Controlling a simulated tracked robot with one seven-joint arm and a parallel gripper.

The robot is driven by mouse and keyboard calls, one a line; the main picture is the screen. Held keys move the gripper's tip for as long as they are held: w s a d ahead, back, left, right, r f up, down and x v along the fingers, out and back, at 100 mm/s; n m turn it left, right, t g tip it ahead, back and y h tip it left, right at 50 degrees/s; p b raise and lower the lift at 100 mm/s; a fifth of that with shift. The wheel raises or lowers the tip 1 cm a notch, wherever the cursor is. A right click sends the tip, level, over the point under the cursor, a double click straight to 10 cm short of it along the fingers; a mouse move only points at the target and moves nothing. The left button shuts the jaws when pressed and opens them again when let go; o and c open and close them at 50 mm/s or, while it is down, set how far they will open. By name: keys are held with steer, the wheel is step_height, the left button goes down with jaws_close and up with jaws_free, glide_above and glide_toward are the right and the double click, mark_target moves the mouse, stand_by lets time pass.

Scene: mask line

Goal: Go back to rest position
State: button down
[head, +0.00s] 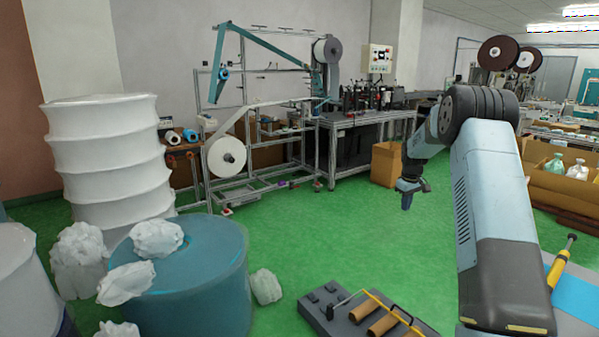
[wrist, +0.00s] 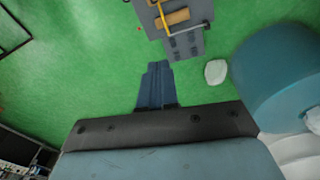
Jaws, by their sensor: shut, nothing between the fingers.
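My gripper (head: 407,200) hangs at the end of my bent arm, right of centre in the head view, pointing down above the green floor. In the wrist view my gripper (wrist: 156,72) shows its fingers together, with nothing between them. It touches no object in either view.
A grey pallet-like base (head: 332,309) with cardboard tubes lies on the floor in front. A blue drum (head: 205,285) with crumpled white bags stands at left, by a white stack (head: 110,165). A cardboard box (head: 385,166) and the machine line stand behind. Green floor between is clear.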

steer(key=s+a+r+m+t, duration=0.1)
steer(key=s+a+r, duration=0.5)
steer(key=s+r, duration=0.65)
steer(key=s+a+r+m+t, duration=0.1)
steer(key=s+a+r, duration=0.4)
steer(key=s+r, duration=0.75)
steer(key=s+a+m+t, duration=0.1)
steer(key=s+a, duration=0.1)
steer(key=s, duration=1.3)
steer(key=s+a+f+m+t, duration=0.1)
steer(key=s+a+m, duration=0.1)
steer(key=s, duration=1.3)
steer(key=shift+s+a+f, duration=0.15)
steer(key=shift+a+f, duration=0.1)
steer(key=shift+a, duration=0.6)
